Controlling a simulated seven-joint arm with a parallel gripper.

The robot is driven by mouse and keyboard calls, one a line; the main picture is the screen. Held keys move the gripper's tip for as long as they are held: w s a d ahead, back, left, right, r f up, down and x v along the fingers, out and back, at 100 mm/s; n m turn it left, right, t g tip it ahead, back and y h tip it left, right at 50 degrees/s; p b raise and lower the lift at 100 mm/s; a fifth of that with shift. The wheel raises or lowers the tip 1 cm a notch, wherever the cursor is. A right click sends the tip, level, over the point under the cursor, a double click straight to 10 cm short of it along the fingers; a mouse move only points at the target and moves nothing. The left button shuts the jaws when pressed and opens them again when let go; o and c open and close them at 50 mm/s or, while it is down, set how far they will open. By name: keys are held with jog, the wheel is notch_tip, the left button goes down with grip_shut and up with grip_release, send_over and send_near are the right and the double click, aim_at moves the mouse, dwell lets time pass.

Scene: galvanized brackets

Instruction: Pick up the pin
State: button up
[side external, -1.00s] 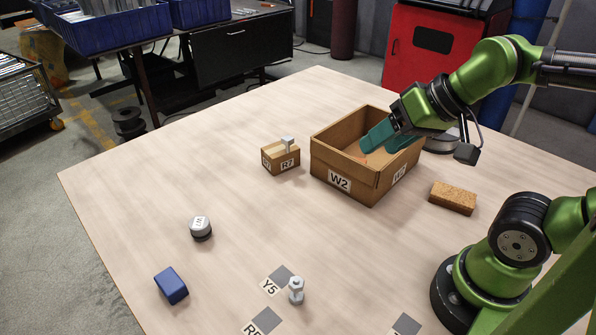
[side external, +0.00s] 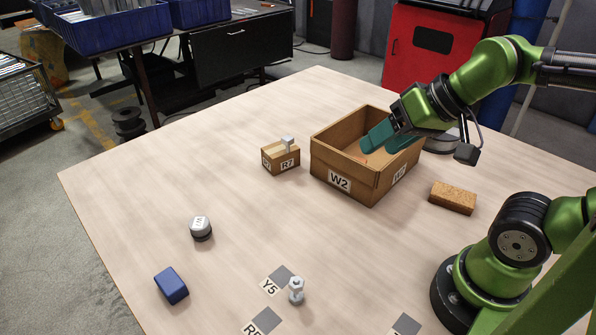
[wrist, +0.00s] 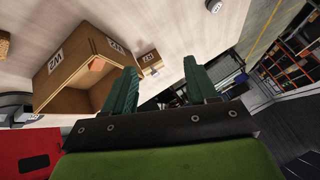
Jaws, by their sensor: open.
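A small grey piece with a block-like head (side external: 288,142) stands upright in the small cardboard box labelled R7 (side external: 270,164). A grey bolt-like piece (side external: 296,291) stands on the table beside the Y5 mark. I cannot tell for certain which of these is the pin. My gripper (side external: 377,138) is over the open cardboard box labelled W2 (side external: 345,200), right of the R7 box. Its teal fingers are apart and empty in the wrist view (wrist: 160,66). The R7 box (wrist: 148,58) shows beyond the fingers there.
A small orange thing (side external: 365,161) shows inside the W2 box. A brown sponge-like block (side external: 453,198) lies right of it. A grey knob-like weight (side external: 201,229) and a blue block (side external: 171,285) are at the left. The table's middle is clear.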

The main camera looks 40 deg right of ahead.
jog(key=n+g+h, duration=0.2)
jog(key=n+g, duration=0.1)
jog(key=n, duration=0.1)
send_near(288, 138)
jog(key=x, duration=0.5)
jog(key=shift+a+f, duration=0.15)
jog(key=shift+d+x, duration=0.2)
jog(key=shift+x, duration=2.5)
jog(key=shift+w, duration=0.1)
jog(key=shift+c, duration=0.3)
grip_shut()
